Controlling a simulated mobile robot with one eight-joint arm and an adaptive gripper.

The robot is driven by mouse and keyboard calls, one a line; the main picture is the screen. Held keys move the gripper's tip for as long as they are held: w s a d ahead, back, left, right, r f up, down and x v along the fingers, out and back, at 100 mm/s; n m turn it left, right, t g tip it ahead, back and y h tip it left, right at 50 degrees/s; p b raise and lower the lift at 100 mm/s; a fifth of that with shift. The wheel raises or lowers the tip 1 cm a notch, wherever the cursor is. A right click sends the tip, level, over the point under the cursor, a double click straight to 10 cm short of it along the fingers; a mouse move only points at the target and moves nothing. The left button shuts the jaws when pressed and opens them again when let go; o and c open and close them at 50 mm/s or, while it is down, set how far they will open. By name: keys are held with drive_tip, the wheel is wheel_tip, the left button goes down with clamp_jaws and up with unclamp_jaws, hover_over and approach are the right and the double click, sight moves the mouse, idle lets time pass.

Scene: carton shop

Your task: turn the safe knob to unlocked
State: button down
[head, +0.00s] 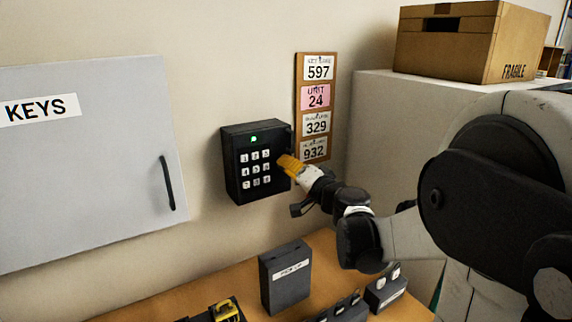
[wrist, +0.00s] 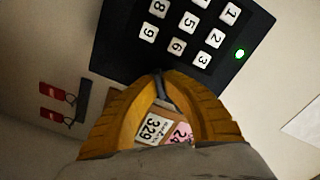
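The safe is a black keypad box (head: 240,188) on the wall, with white number keys and a lit green light (head: 254,139). It fills the top of the wrist view (wrist: 120,50). My gripper (head: 283,162) has yellow fingers and reaches the box's right side from the right. In the wrist view my gripper's fingertips (wrist: 160,74) are close together at the box's edge. A thin dark grey piece, seemingly the safe knob (wrist: 165,92), shows between them. The knob is mostly covered by the fingers, so its angle cannot be read. It is hidden in the head view.
A number board (head: 299,110) hangs just right of the safe, close to my gripper. A grey KEYS cabinet (head: 100,170) is at left. Below, the wooden table (head: 240,308) carries a dark box (head: 285,280) and small items. Red tags (wrist: 57,93) hang nearby.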

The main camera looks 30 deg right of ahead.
drive_tip(key=m, duration=0.5)
drive_tip(key=shift+m, duration=0.4)
idle(0.3)
drive_tip(key=c, duration=1.6)
unclamp_jaws()
drive_tip(key=shift+o, duration=0.2)
drive_tip(key=s, duration=1.2)
drive_tip(key=shift+d, duration=0.2)
